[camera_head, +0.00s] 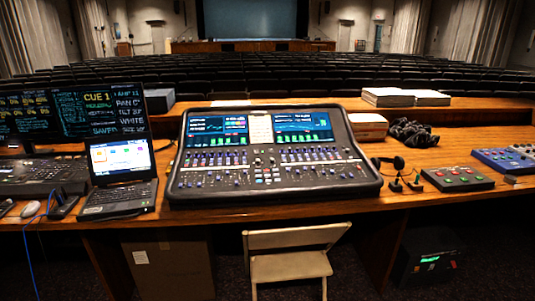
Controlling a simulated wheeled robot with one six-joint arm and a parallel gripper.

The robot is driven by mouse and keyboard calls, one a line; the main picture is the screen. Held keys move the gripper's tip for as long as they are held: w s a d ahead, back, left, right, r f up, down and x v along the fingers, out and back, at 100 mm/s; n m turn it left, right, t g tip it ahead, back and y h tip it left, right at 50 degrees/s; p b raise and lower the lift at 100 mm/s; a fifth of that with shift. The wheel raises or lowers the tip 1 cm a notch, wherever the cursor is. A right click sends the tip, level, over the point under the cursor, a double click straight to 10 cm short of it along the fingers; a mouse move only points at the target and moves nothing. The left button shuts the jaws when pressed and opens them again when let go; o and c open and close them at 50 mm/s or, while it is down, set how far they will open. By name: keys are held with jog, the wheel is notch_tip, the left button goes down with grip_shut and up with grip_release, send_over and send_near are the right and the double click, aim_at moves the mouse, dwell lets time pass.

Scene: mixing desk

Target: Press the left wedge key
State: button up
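No key marked as a wedge key can be made out at this size. A dark sloped box (458,179) with small red and green keys stands on the right part of the desk. Two small black upright pieces, a left one (396,185) and a right one (416,184), stand just left of that box near the desk's front edge. I cannot tell whether either is the key. The large mixing console (272,178) sits at the desk's middle, with many faders and small keys too fine to tell apart. My gripper is not in view.
A blue box (500,160) stands at far right. A laptop (121,180) and monitor (72,112) stand left. A folding chair (291,262) stands before the desk.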

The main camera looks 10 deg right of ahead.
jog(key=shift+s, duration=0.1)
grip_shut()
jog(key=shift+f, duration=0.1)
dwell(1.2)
